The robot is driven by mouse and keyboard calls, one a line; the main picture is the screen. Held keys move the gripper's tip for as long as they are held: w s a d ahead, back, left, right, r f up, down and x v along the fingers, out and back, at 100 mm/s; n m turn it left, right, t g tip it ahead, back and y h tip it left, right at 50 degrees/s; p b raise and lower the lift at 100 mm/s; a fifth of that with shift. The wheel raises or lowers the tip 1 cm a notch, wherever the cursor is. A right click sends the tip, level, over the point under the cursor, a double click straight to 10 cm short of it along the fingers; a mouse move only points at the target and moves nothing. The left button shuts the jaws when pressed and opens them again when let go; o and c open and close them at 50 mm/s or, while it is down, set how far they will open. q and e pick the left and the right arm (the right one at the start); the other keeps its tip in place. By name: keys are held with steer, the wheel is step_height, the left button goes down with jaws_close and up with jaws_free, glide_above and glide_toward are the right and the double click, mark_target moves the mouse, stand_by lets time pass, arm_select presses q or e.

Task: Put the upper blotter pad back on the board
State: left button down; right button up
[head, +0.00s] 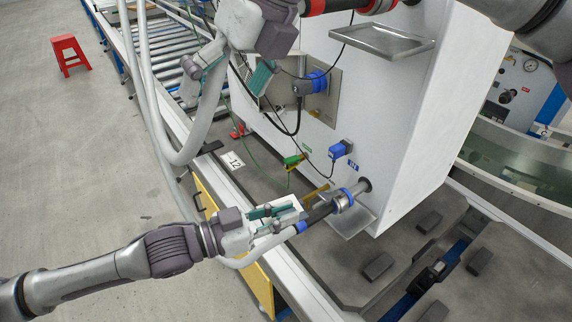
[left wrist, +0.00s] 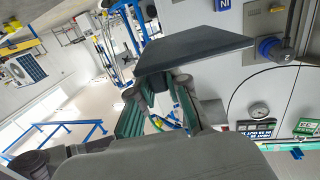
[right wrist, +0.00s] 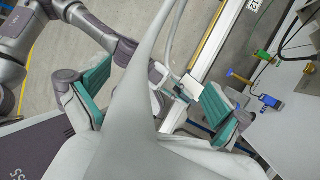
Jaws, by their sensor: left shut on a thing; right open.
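My left gripper (head: 285,215) reaches in from the left, low in front of the white cabinet. In the left wrist view its teal fingers (left wrist: 155,108) are shut on a dark grey flat piece (left wrist: 195,52), which looks like the blotter pad. The piece sticks out beyond the fingertips. My right gripper (head: 238,78) is higher up, in front of the cabinet's left side. Its teal fingers (right wrist: 155,95) are apart, with a pale grey tube-like shape across the middle of the right wrist view. I cannot clearly make out the board.
The white cabinet (head: 400,110) carries a metal shelf (head: 382,40), a blue plug (head: 341,149) and a blue-ringed pipe fitting (head: 343,199) close to my left gripper. A thin cable hangs nearby. Several dark blocks (head: 378,265) lie at lower right. A red stool (head: 70,53) stands on open floor.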

mark_target(286, 212)
steer(key=d+f+m+h, duration=0.1)
steer(key=d+f+h, duration=0.1)
steer(key=f, duration=0.6)
steer(key=d+f+m+h, duration=0.1)
steer(key=d+f, duration=0.2)
steer(key=f, duration=0.6)
steer(key=d+f+m+h, duration=0.1)
steer(key=d+f+h, duration=0.1)
steer(key=f, duration=0.6)
steer(key=shift+w+d+f+m+g+h, duration=0.25)
steer(key=shift+d+f+m+g+h, duration=0.05)
steer(key=shift+f+m+g, duration=0.1)
steer(key=c, duration=1.6)
steer(key=o, duration=1.6)
steer(key=shift+r, duration=0.1)
step_height(286, 212, up, 12)
